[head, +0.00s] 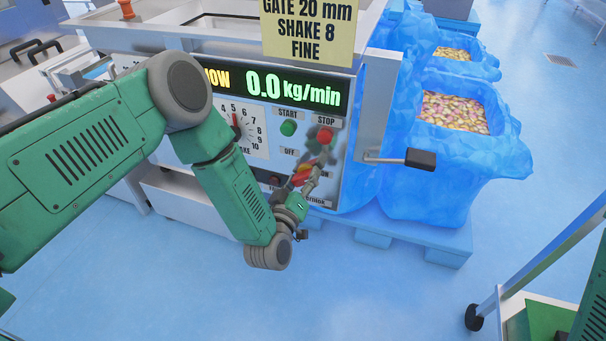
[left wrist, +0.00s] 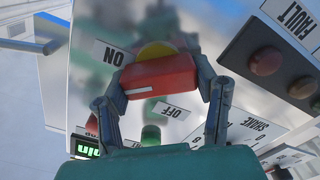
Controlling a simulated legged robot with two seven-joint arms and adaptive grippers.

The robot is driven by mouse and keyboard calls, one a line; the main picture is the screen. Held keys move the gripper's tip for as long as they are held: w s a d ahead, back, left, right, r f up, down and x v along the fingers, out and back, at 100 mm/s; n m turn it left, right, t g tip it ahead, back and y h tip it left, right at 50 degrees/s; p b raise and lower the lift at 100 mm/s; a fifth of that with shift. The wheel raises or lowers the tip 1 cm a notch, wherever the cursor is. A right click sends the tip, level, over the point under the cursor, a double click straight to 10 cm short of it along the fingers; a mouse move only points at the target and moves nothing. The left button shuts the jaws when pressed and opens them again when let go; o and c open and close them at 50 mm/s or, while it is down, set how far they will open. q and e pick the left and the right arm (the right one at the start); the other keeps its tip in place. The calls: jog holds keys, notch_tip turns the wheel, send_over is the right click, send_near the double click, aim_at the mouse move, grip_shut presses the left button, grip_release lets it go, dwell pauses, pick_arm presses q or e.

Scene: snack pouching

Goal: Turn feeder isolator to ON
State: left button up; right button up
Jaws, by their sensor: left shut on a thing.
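The feeder isolator is a red handle (head: 301,177) on a yellow base, low on the front panel in the head view. The OFF label (head: 289,153) is up and left of it. In the left wrist view the red handle (left wrist: 160,76) lies nearly level between the fingers, with a white mark near its left end. The ON label (left wrist: 113,55) is up and left of it and the OFF label (left wrist: 167,111) is below. My left gripper (head: 309,182) is shut on the handle, one finger at each end. My right gripper is not in view.
A green START button (head: 288,128) and red STOP button (head: 325,136) sit above the isolator. The display (head: 292,88) reads 0.0 kg/min. A black-ended lever (head: 420,159) juts out at right. Blue-lined bins (head: 430,185) of snacks stand beyond it. Blue floor is open in front.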

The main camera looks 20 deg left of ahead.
pick_arm(q)
jog(key=shift+s+d+f+m, duration=0.1)
jog(key=shift+s+f+m, duration=0.1)
jog(key=shift+f+m, duration=0.15)
dwell(0.3)
jog(key=o, duration=1)
jog(key=shift+o, duration=0.9)
jog(key=shift+w, duration=0.1)
jog(key=shift+r, duration=0.15)
jog(key=s, duration=1.2)
jog(key=shift+a, duration=0.3)
